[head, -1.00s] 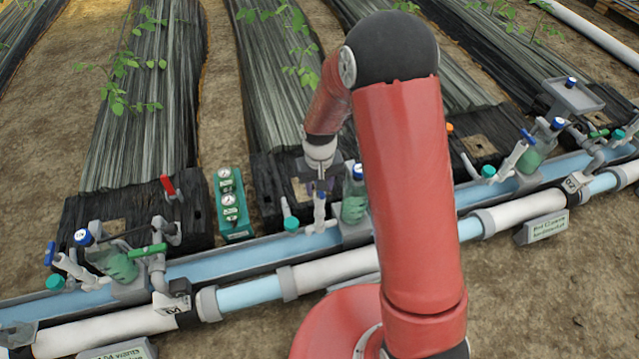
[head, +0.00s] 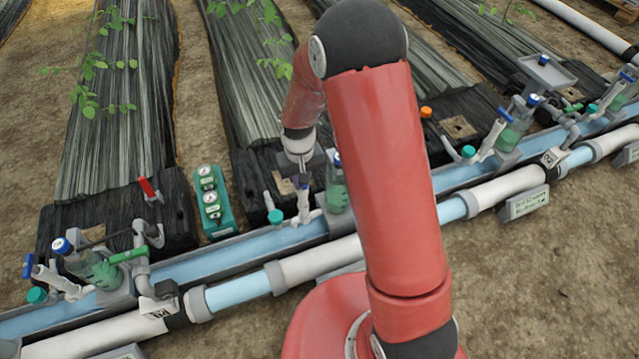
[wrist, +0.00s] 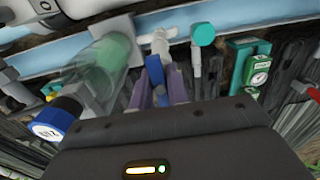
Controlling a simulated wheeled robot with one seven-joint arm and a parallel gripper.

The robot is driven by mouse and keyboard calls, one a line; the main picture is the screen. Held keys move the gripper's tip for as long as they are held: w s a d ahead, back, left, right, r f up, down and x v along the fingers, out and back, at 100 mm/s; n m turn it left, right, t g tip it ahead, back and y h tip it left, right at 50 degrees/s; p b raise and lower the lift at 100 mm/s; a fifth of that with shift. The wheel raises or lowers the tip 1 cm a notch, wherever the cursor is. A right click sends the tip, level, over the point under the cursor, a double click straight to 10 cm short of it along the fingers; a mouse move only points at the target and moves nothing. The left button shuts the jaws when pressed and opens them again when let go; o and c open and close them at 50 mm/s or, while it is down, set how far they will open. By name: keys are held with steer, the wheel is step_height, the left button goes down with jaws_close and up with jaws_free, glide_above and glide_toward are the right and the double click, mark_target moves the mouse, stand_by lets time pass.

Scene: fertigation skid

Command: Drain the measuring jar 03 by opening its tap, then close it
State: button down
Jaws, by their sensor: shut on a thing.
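A clear measuring jar (head: 338,195) with green liquid and a blue cap stands over the blue channel, partly hidden behind my arm. In the wrist view the jar (wrist: 108,62) lies left of the fingers; its blue cap (wrist: 58,118) has a label too blurred to read surely. A white tap (head: 303,203) with a blue handle is beside the jar; the blue handle (wrist: 176,82) also shows in the wrist view. My gripper (wrist: 166,84) is shut on the blue handle, its fingers on either side. In the head view my gripper (head: 303,180) is over the tap.
A teal-capped white pipe (wrist: 203,38) stands close right of the tap. A green gauge block (head: 213,205) is to the left. Another jar (head: 95,268) stands far left, one (head: 515,125) to the right. A white main pipe (head: 318,260) runs along the front.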

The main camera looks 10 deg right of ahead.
steer(key=n, duration=0.5)
steer(key=shift+r+p, duration=0.1)
steer(key=shift+p, duration=0.25)
steer(key=n+p, duration=0.1)
steer(key=n, duration=0.3)
steer(key=n+p, duration=0.1)
steer(key=n, duration=0.2)
steer(key=n+p, duration=0.2)
steer(key=n, duration=0.1)
steer(key=shift+r+n, duration=0.2)
steer(key=shift+n, duration=0.2)
steer(key=n+p, duration=0.1)
steer(key=n, duration=0.2)
steer(key=shift+f, duration=0.15)
steer(key=shift+f+n, duration=0.15)
steer(key=shift+n, duration=0.15)
stand_by(5.0)
